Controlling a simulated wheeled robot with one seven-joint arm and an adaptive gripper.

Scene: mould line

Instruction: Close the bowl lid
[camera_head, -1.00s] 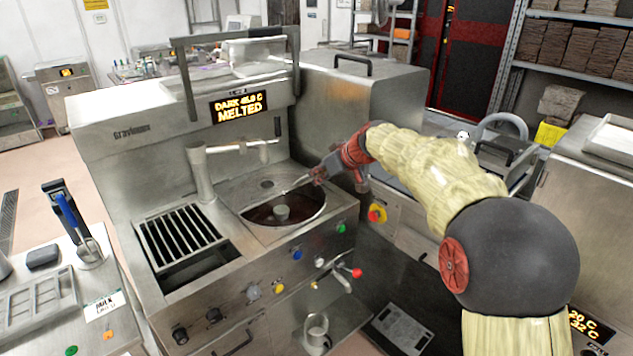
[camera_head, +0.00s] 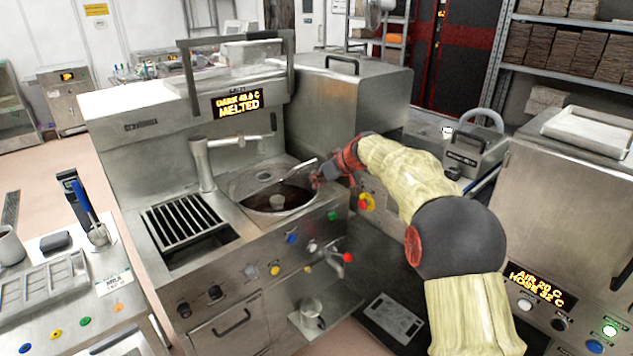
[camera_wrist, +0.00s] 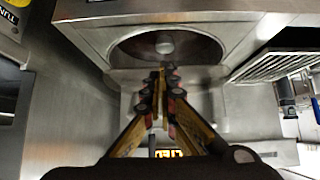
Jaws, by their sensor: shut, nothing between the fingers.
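The bowl (camera_head: 252,199) is a round steel opening in the machine top, with dark brown inside and a pale hub (camera_head: 278,202) in the middle. It also shows in the wrist view (camera_wrist: 185,50), beyond my fingertips. A thin bright slanted edge (camera_head: 303,169) stands at the bowl's back right; it looks like part of the lid, but its exact angle is unclear. My gripper (camera_head: 316,181) is at the bowl's right side, close to that edge. In the wrist view, my gripper (camera_wrist: 165,75) has its fingers together and empty. Whether it touches the lid cannot be told.
A steel spout (camera_head: 203,165) stands behind the bowl's left, beside a slatted grate (camera_head: 185,222). Knobs and a red-tipped tap (camera_head: 340,259) are on the front. A tall steel cabinet (camera_head: 360,95) is behind my gripper.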

